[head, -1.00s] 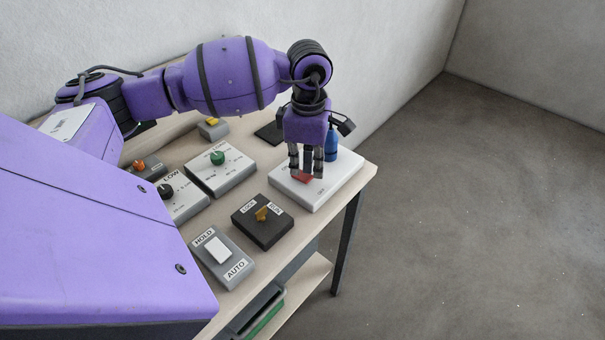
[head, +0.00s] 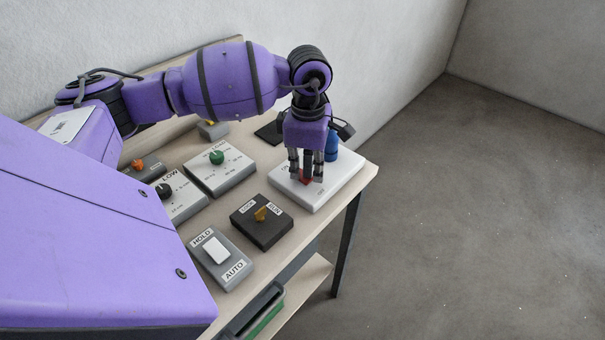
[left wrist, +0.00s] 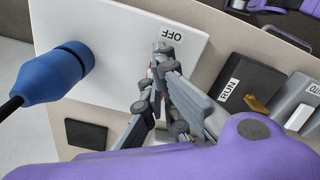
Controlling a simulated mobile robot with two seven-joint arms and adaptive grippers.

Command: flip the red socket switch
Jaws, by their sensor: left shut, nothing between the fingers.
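The red switch (head: 306,181) sits on a white socket plate (head: 338,185) at the right end of the table. It is mostly hidden behind my fingers in the head view. My left gripper (head: 306,178) is shut and empty, pointing down over the switch, with its fingertips at or very close to it. I cannot tell whether they touch. In the left wrist view the shut fingertips (left wrist: 164,50) are near the OFF label (left wrist: 172,34) on the white plate (left wrist: 110,40). A blue plug (left wrist: 55,75) with a black cable is in the plate. My right gripper is not in view.
A black box with a yellow LOCK/RUN switch (head: 262,222) and a grey HOLD/AUTO rocker box (head: 220,262) stand nearer the front edge. A box with a green knob (head: 217,158) is left of the plate. A dark square pad (head: 268,132) lies behind.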

